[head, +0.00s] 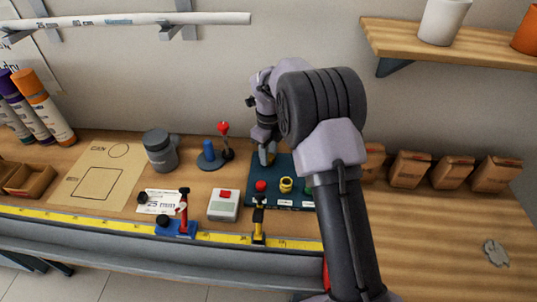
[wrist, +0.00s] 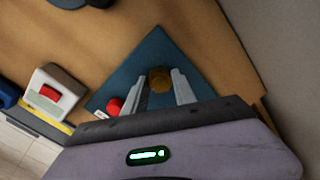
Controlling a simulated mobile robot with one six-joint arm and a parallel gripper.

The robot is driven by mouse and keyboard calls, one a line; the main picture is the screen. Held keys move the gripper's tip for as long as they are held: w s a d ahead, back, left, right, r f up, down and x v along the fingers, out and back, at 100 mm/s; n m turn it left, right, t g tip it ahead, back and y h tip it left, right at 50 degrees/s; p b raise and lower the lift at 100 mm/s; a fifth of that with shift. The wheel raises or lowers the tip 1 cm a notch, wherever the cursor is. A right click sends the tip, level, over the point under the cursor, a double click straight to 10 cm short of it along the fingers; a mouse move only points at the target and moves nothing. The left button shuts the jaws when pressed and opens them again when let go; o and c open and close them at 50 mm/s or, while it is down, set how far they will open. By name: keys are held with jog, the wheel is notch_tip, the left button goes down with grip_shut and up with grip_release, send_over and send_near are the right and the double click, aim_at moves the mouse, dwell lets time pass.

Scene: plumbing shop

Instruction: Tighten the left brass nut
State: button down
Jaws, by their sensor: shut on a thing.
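A dark teal board (head: 291,168) lies on the wooden bench, partly hidden by my arm. My gripper (head: 267,157) points down over its back left part. In the wrist view, a round brass nut (wrist: 160,79) sits between the two pale fingers, and my gripper is shut on it. The nut's lower part and thread are hidden. A second, yellow brass fitting (head: 286,185) stands nearer the board's front. A red knob (head: 261,186) is left of it and also shows in the wrist view (wrist: 115,106).
A white box with a red button (head: 223,205) stands left of the board. A blue cone (head: 209,155), a red-topped stand (head: 225,140) and a grey cup (head: 160,150) stand behind it. A yellow clamp (head: 258,222) is at the front edge. Brown bags (head: 410,169) line the wall at right.

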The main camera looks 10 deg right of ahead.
dwell(0.4)
jog(key=c, duration=1)
grip_release()
notch_tip(320, 180, up, 8)
jog(key=p, duration=0.3)
jog(key=shift+f, duration=0.15)
